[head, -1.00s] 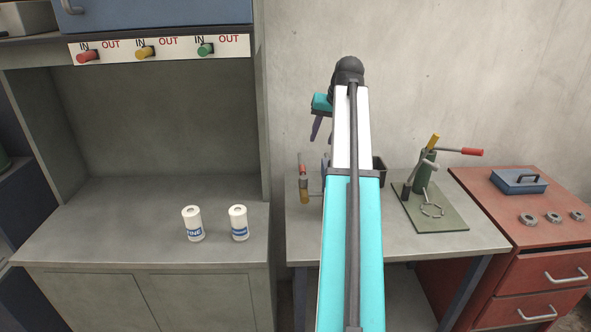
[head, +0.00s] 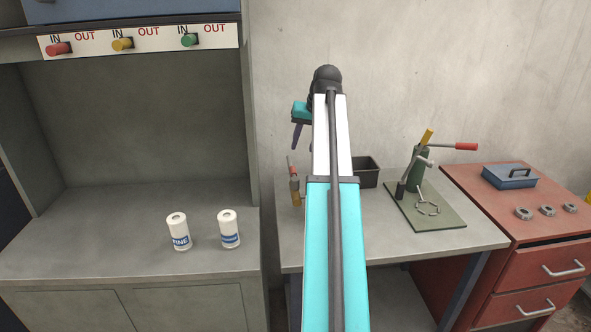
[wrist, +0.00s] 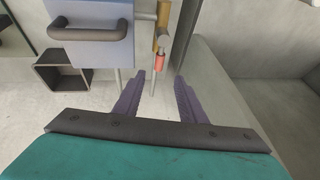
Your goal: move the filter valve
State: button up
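A brass upright piece with a red end (head: 295,190), which I take to be the filter valve, stands at the left of the grey bench, partly beside my arm. In the wrist view its brass and red parts (wrist: 162,45) show at the top centre, next to a blue-grey housing (wrist: 95,28) with a dark handle. My gripper (head: 297,137) is above and behind the bench's left part. In the wrist view my gripper (wrist: 160,82) has its two purple fingers apart, with nothing between them. The red end is just beyond the fingertips, with no visible contact. My arm hides the housing in the head view.
A dark open bin (head: 367,178) sits right of my arm. A press with a red-tipped lever (head: 420,170) stands on a green plate. Two white canisters (head: 179,232) stand on the left cabinet, under an IN/OUT panel (head: 140,40). A red drawer unit (head: 530,250) is at right.

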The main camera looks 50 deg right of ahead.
aim_at(294, 171)
jog(key=shift+p+x, duration=1.15)
jog(key=shift+x, duration=5.65)
jog(key=shift+r, duration=0.1)
grip_shut()
